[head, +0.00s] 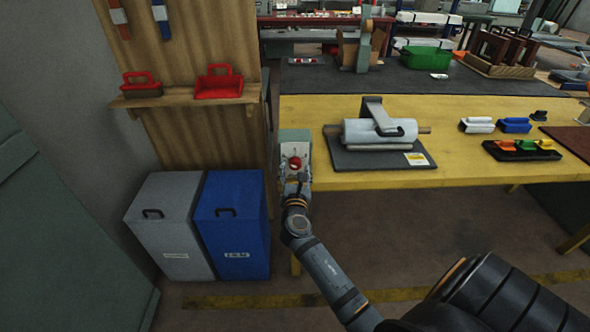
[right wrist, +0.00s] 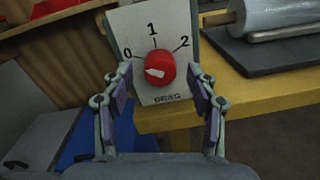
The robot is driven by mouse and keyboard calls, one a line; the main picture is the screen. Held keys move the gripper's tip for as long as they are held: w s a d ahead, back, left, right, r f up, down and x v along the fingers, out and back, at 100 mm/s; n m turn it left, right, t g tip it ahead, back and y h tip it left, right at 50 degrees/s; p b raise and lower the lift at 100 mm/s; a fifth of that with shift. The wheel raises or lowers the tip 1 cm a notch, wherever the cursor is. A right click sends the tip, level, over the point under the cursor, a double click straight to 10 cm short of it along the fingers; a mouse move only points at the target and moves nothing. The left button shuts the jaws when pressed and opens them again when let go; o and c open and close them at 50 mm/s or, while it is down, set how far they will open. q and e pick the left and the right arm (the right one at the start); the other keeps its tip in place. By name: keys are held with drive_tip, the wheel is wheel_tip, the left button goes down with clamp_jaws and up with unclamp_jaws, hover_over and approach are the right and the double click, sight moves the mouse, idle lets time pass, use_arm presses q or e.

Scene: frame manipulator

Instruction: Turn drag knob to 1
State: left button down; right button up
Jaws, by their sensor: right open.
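The drag knob (right wrist: 160,65) is red with a white mark on its lower left face. It sits on a pale panel (right wrist: 126,27) marked 0 at left, 1 at top and 2 at right, with a DRAG label below. I cannot tell exactly which number the knob points at. In the head view the knob (head: 295,163) is on the box at the table's left end. My right gripper (right wrist: 160,82) is open, its fingers on either side of the knob with gaps and nothing between them touching. It also shows just below the knob in the head view (head: 296,177). My left gripper is not in view.
The yellow table (head: 310,115) extends right of the panel, with a wrapped roll on a dark stand (head: 375,158) nearby. Grey (head: 165,225) and blue (head: 232,225) bins stand at lower left. A wooden shelf (head: 185,97) with red dustpan-like items is above them.

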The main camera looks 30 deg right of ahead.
drive_tip(key=shift+w+d, duration=0.3)
drive_tip(key=shift+w, duration=0.15)
drive_tip(key=shift+c, duration=0.5)
drive_tip(key=c, duration=1.1)
drive_tip(key=m+b, duration=0.1)
drive_tip(key=m, duration=0.4)
drive_tip(key=shift+s+d+m, duration=0.1)
drive_tip(key=shift+m, duration=0.2)
drive_tip(key=m+b, duration=0.2)
drive_tip(key=m, duration=0.3)
drive_tip(key=shift+m, duration=0.6)
